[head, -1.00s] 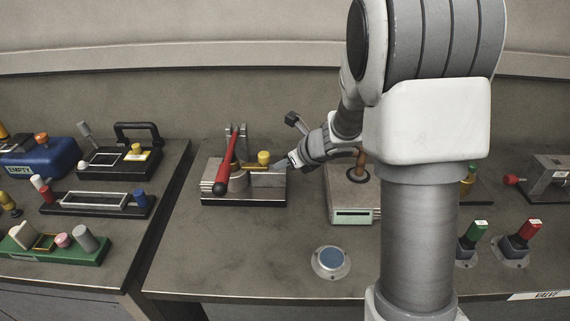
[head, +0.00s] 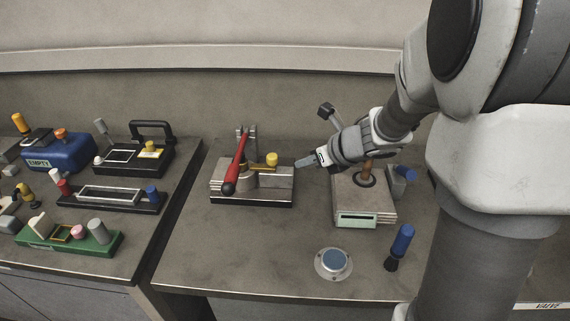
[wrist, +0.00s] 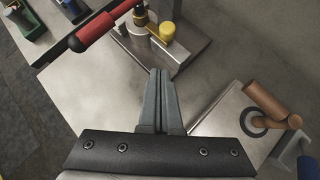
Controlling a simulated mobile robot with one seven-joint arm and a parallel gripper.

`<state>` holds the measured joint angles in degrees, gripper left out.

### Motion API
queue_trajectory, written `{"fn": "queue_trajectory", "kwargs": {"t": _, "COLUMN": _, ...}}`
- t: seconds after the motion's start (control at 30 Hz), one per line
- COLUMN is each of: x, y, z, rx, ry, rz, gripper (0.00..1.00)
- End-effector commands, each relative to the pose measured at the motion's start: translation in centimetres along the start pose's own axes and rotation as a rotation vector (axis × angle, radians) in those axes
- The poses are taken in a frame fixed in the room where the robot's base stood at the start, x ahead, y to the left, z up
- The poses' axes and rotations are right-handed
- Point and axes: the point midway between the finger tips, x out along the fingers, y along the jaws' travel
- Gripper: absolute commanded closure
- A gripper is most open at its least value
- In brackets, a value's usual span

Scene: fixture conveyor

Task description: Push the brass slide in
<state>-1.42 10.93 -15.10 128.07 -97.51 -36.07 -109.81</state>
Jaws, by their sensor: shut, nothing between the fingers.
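The fixture (head: 229,190) is a grey metal block on a dark base on the middle table. A short brass slide (head: 261,168) lies across its top, beside a round yellow knob (head: 272,159). A red-handled lever (head: 236,163) crosses over the block and hides part of the slide. My gripper (head: 299,164) is shut and empty, just right of the block, its fingertips pointing left toward the knob and apart from it. In the wrist view, the closed fingers (wrist: 158,72) point up toward the fixture; the yellow knob (wrist: 167,31) and red handle (wrist: 97,31) lie ahead.
A pale box (head: 377,207) with a brown handle (head: 367,171) stands right of the fixture, under my wrist. The left table holds several other fixtures. The table front is mostly clear.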

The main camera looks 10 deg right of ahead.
Motion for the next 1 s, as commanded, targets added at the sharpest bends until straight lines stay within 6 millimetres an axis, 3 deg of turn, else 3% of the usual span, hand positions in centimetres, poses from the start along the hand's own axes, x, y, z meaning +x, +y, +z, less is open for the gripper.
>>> {"fn": "queue_trajectory", "kwargs": {"t": 0.2, "x": 5.7, "y": 4.7, "z": 0.5, "rx": 0.343, "ry": -0.073, "rz": 0.083, "gripper": 1.0}}
{"fn": "queue_trajectory", "kwargs": {"t": 0.5, "x": 11.7, "y": 8.7, "z": 0.4, "rx": 0.809, "ry": -0.183, "rz": 0.099, "gripper": 1.0}}
{"fn": "queue_trajectory", "kwargs": {"t": 0.8, "x": 15.1, "y": 10.2, "z": -0.8, "rx": 1.144, "ry": -0.327, "rz": 0.044, "gripper": 1.0}}
{"fn": "queue_trajectory", "kwargs": {"t": 1.0, "x": 16.1, "y": 10.4, "z": -1.9, "rx": 1.331, "ry": -0.481, "rz": -0.01, "gripper": 1.0}}
